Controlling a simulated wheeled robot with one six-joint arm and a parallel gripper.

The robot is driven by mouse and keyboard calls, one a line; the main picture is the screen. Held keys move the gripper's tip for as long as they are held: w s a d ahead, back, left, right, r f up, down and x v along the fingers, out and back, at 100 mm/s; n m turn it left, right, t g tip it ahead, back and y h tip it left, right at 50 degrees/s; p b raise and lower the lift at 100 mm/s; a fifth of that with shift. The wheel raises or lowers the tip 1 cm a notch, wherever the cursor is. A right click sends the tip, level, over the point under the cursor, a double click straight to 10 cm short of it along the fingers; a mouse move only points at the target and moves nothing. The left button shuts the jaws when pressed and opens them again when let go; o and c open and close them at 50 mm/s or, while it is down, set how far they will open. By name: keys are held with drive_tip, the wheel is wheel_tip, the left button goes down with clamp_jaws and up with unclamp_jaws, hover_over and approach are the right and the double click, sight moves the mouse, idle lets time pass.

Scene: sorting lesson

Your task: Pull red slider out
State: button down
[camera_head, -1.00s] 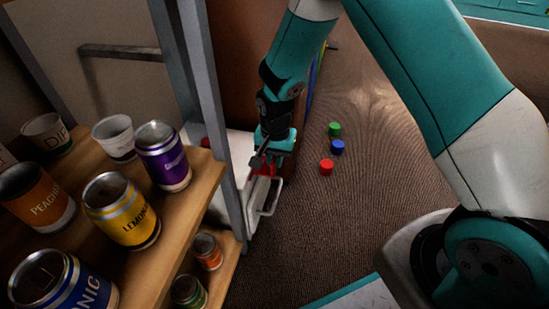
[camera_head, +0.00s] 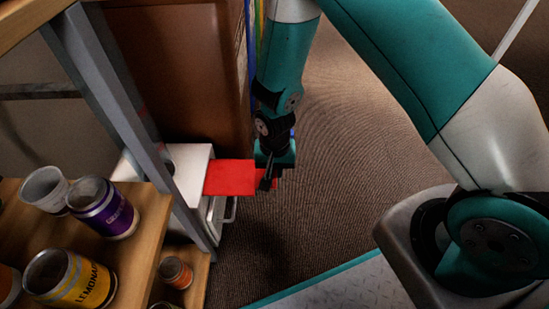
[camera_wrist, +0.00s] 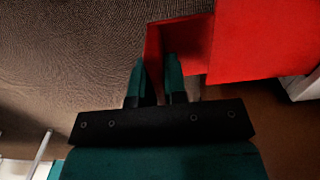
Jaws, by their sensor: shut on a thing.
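The red slider (camera_head: 230,177) is a flat red panel sticking out to the right from the white cabinet (camera_head: 190,160) in the head view. My gripper (camera_head: 268,181) is at its outer right end, shut on it. In the wrist view the red slider (camera_wrist: 262,42) fills the upper right, and its end part lies between the two fingers of my gripper (camera_wrist: 157,80). The fingers hide some of the grip.
A metal handle (camera_head: 228,212) projects from the white cabinet just below the slider. A shelf post (camera_head: 150,130) and a wooden shelf (camera_head: 150,215) with several cans stand at the left.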

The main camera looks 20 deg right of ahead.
drive_tip(key=shift+w, duration=0.15)
drive_tip(key=c, duration=1.2)
unclamp_jaws()
drive_tip(key=shift+o, duration=0.2)
drive_tip(key=shift+r, duration=0.1)
wheel_tip(320, 180, up, 17)
drive_tip(key=p, duration=0.8)
drive_tip(key=shift+r, duration=0.1)
drive_tip(key=s+a+r+n+y, duration=0.1)
drive_tip(key=s+r+n+y, duration=0.1)
drive_tip(key=s+r+n, duration=0.65)
drive_tip(key=s+a+r+n+y, duration=0.1)
drive_tip(key=s+r+n+y, duration=0.15)
drive_tip(key=s+r, duration=1.1)
drive_tip(key=w+r+p, duration=0.2)
drive_tip(key=r+p, duration=1.7)
drive_tip(key=r, duration=0.1)
drive_tip(key=w+r+p, duration=0.2)
drive_tip(key=r+p, duration=1.7)
drive_tip(key=r, duration=0.1)
